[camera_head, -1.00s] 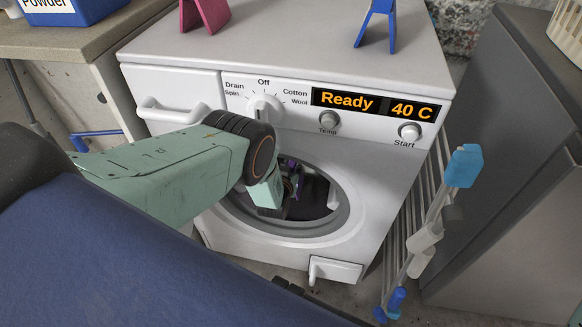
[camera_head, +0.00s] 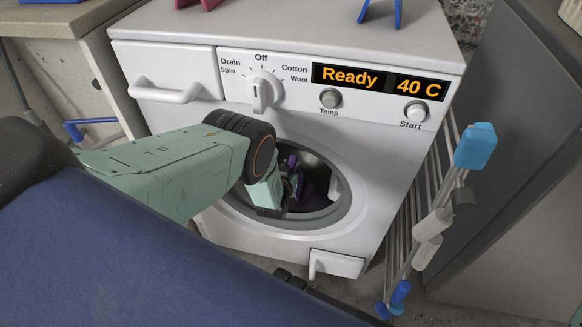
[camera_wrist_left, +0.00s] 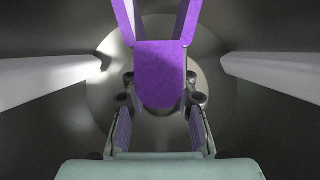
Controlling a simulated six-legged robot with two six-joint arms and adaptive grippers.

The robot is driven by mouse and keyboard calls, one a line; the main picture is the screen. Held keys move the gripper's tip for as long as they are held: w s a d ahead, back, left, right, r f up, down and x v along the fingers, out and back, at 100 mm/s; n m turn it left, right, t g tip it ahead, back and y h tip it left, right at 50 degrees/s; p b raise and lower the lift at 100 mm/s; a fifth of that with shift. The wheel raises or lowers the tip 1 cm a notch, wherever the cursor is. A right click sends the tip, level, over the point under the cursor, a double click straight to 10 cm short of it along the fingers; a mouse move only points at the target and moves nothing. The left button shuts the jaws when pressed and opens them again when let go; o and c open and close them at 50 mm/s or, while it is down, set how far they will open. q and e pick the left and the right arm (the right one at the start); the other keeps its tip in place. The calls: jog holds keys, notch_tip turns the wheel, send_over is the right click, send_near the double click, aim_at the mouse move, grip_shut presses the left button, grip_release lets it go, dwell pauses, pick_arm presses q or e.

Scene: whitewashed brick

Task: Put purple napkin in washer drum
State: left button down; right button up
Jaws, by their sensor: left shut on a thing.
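The purple napkin (camera_wrist_left: 160,75) shows in the left wrist view, held between the fingers of my left gripper (camera_wrist_left: 160,120). Its upper part looks like two strips spreading upward. In the head view my left arm reaches through the round door opening of the white washer, and my left gripper (camera_head: 292,185) is inside the drum (camera_head: 318,180), with a little dark purple beside it. The drum's grey inner wall (camera_wrist_left: 50,125) and pale ribs surround the napkin in the wrist view. Whether the napkin touches the drum wall I cannot tell. My right gripper is not in view.
The washer display (camera_head: 380,82) reads Ready, 40 C. A drying rack (camera_head: 430,225) with blue and white ends stands close on the right, before a grey cabinet (camera_head: 520,180). A bench (camera_head: 60,45) stands at the left. Pink and blue items sit on the washer top.

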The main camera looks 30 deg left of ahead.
pick_arm(q)
jog(key=c, duration=1)
grip_release()
jog(key=shift+s, duration=0.1)
jog(key=v, duration=1.2)
jog(key=shift+f, duration=0.1)
dwell(0.5)
